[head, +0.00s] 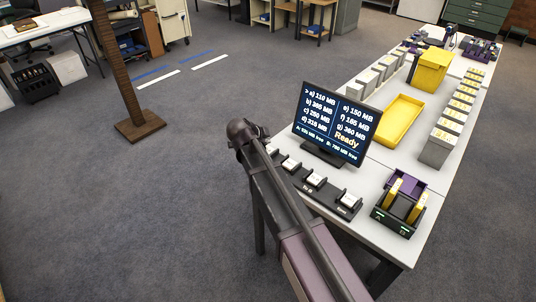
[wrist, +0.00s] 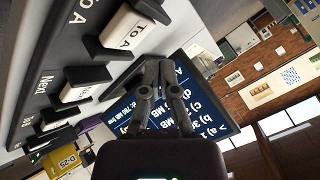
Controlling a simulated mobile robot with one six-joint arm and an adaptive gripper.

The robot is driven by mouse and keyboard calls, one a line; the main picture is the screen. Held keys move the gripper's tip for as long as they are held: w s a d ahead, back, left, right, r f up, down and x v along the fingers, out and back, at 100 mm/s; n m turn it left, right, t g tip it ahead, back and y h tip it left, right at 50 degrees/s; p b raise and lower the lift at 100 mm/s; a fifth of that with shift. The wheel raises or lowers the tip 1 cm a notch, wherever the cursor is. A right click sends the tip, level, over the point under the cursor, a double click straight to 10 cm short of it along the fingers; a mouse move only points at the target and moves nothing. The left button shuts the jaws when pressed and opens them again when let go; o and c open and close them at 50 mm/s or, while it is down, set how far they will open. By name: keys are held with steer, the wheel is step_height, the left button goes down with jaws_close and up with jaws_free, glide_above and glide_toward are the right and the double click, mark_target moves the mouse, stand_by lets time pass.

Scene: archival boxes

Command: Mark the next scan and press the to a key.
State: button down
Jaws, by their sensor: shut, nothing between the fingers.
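The screen (head: 331,122) lists files a) to g) in MB, with the ">" mark beside a) 110 MB, and reads "Ready". Its bottom line shows free space for A and B. A dark key panel in front of it carries several white keys. The "To A" key (wrist: 125,32) and the key beside the "Next" label (wrist: 76,93) show large in the wrist view. My gripper (wrist: 160,70) is shut and empty, apparently close to the "To A" key; contact cannot be told. In the head view my arm hides part of the panel, and the gripper is hard to make out.
A dark dock (head: 398,214) marked A and B holds yellow cartridges, with a purple tray (head: 405,181) behind it. A yellow tray (head: 398,120), a yellow bin (head: 431,69) and rows of boxes stand further back. Open floor lies to the left.

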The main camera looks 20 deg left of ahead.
mark_target(269, 147)
steer(key=shift+f+b, duration=0.55)
steer(key=shift+f, duration=0.25)
steer(key=shift+f, duration=0.15)
stand_by(1.0)
steer(key=shift+f+b, duration=0.3)
steer(key=shift+b, duration=0.15)
steer(key=shift+f+b, duration=0.45)
stand_by(0.9)
steer(key=shift+r, duration=0.15)
steer(key=shift+r+p, duration=0.75)
steer(key=shift+p, duration=0.15)
steer(key=shift+r, duration=0.1)
step_height(269, 147, up, 5)
steer(key=p, duration=0.5)
stand_by(0.3)
